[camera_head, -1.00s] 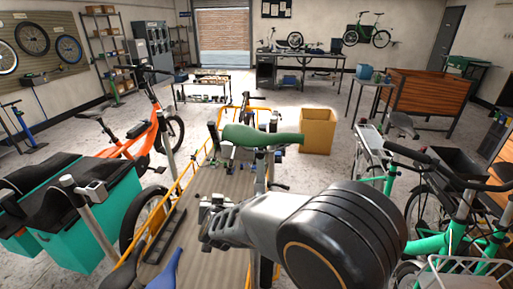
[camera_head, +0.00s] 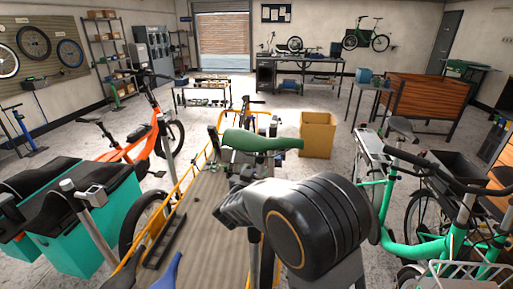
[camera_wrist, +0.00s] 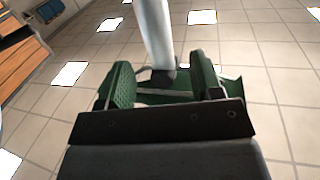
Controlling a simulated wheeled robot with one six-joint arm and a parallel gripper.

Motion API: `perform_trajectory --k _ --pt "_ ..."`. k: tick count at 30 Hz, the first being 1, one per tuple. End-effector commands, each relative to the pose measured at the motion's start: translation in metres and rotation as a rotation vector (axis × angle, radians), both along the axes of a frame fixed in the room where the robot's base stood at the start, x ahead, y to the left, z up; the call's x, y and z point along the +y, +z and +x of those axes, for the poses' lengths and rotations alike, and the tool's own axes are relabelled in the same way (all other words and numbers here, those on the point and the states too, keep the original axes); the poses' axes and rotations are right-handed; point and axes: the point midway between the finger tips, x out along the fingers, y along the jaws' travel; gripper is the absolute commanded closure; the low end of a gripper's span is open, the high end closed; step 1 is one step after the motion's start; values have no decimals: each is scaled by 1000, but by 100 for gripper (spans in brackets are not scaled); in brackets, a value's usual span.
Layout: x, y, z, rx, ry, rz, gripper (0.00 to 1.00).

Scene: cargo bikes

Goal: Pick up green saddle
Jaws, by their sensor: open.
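The green saddle (camera_head: 260,142) sits level in the middle of the head view, atop a post over the yellow-framed cargo bike, its narrow nose to the right. My gripper (camera_head: 238,178) is just below and in front of its wide left end; the fingertips are hard to make out there. In the wrist view my gripper (camera_wrist: 165,82) is open, with a pale post (camera_wrist: 153,30) showing between and beyond its two fingers. Green surface, apparently the saddle (camera_wrist: 231,90), shows behind and right of the fingers. I cannot tell whether they touch it.
An orange bike (camera_head: 130,150) and teal boxes (camera_head: 95,235) stand left. A green bike (camera_head: 430,245) is close on the right. A yellow bin (camera_head: 318,135) stands behind the saddle. Open floor lies toward the back.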

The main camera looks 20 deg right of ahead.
Motion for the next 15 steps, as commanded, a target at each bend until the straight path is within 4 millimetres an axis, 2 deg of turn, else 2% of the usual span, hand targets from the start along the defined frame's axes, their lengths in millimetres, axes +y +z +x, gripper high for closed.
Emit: perform_trajectory --k 8,15 --pt "-11 1 14 0 -1 0 40" --pt "-30 3 39 1 -1 0 40"
